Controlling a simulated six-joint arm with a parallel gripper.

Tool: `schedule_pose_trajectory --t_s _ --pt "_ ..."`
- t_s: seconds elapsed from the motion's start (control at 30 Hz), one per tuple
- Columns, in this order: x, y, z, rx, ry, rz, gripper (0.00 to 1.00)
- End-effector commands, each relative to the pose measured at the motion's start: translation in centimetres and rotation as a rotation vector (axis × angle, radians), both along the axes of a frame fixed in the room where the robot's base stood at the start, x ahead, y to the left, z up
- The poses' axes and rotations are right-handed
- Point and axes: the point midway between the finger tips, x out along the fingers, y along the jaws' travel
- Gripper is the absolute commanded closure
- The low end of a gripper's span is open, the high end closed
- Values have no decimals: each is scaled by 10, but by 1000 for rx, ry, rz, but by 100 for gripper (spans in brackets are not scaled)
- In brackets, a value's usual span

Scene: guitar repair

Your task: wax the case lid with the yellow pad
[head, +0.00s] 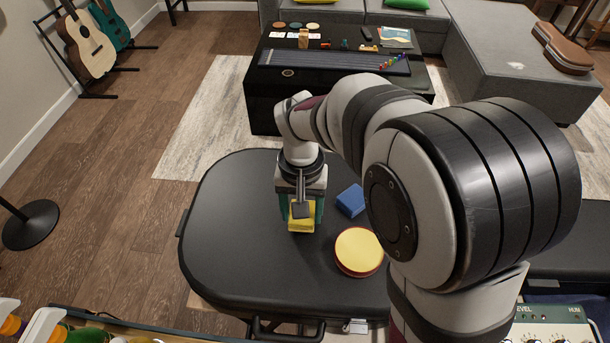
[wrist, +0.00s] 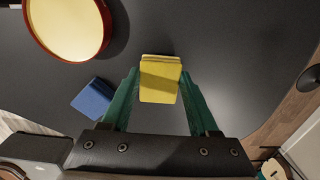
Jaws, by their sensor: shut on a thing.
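The black case lid (head: 225,235) lies flat and fills most of the wrist view (wrist: 215,35). My gripper (head: 302,215) is shut on the yellow pad (head: 301,225), one green finger on each side of it. In the wrist view the pad (wrist: 160,80) sits between the fingertips of my gripper (wrist: 160,88). The pad is at or just above the lid; I cannot tell whether it touches. A blue pad (head: 351,200) lies on the lid to the right of my gripper; it also shows in the wrist view (wrist: 93,98).
A round red tin with a pale yellow top (head: 359,251) stands on the lid, right of the pad. The left part of the lid is clear. The case handle (head: 285,330) and a latch (head: 356,326) are at the near edge. A dark low table (head: 262,100) stands beyond.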

Motion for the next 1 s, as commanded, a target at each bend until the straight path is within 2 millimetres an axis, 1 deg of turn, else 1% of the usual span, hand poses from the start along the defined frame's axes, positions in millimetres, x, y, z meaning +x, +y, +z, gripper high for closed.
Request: schedule_pose_trajectory --t_s 0.8,1.0 --pt "0 0 -15 0 0 0 100" --pt "0 13 -15 0 1 1 100"
